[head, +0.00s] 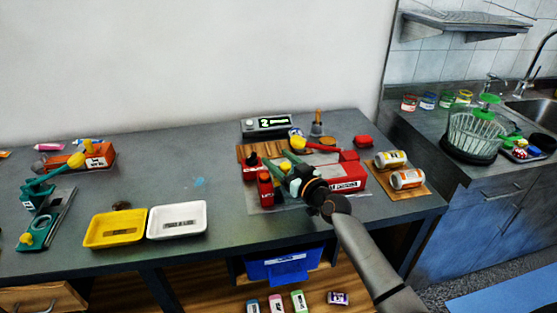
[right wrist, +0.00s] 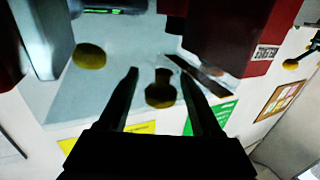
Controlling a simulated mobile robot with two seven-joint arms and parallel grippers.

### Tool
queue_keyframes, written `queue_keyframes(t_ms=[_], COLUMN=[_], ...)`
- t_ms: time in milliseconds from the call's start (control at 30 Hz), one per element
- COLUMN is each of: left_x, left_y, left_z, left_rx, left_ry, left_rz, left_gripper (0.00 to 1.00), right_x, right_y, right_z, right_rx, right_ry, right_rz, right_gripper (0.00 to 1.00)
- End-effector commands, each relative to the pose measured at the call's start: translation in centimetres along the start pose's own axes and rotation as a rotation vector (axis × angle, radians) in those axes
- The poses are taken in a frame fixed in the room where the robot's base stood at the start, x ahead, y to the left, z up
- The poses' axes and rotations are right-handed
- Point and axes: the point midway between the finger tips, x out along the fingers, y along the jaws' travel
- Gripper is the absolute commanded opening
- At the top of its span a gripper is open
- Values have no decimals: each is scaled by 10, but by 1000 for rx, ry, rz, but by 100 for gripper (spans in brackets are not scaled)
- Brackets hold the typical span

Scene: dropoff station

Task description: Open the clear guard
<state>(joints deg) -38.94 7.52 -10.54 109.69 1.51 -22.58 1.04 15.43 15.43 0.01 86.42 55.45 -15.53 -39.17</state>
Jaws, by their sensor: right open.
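My right gripper (head: 292,172) reaches over the red station on the table, left of the red labelled block (head: 346,178). In the right wrist view its two dark fingers (right wrist: 158,82) are open. A dark olive knob (right wrist: 160,92) shows between them in the picture; I cannot tell whether they touch it. A faint see-through pane (right wrist: 205,72) with a dark edge, possibly the clear guard, lies just right of the knob. In the head view my arm and gripper cover this part, and the guard cannot be made out. My left gripper is not in view.
A display box (head: 267,124) stands behind the station. Two cans (head: 407,179) lie on a board at right. A yellow tray (head: 115,228) and a white tray (head: 177,220) lie left, with a green press (head: 40,215) beyond. Red blocks (right wrist: 238,30) flank the right finger closely.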

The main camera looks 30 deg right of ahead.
Motion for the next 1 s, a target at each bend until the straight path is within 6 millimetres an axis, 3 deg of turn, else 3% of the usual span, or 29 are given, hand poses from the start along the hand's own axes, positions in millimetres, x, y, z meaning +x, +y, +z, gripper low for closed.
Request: queue_keyframes(t_ms=[367, 900, 1000], left_x=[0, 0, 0], left_y=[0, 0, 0], left_z=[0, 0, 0], left_rx=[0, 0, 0], left_ry=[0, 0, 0], left_rz=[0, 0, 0], left_gripper=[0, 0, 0], right_x=[4, 4, 4], right_y=[0, 0, 0], right_z=[0, 0, 0], right_rx=[-1, -1, -1], right_ry=[0, 0, -1], right_rz=[0, 0, 0], right_gripper=[65, 4, 0])
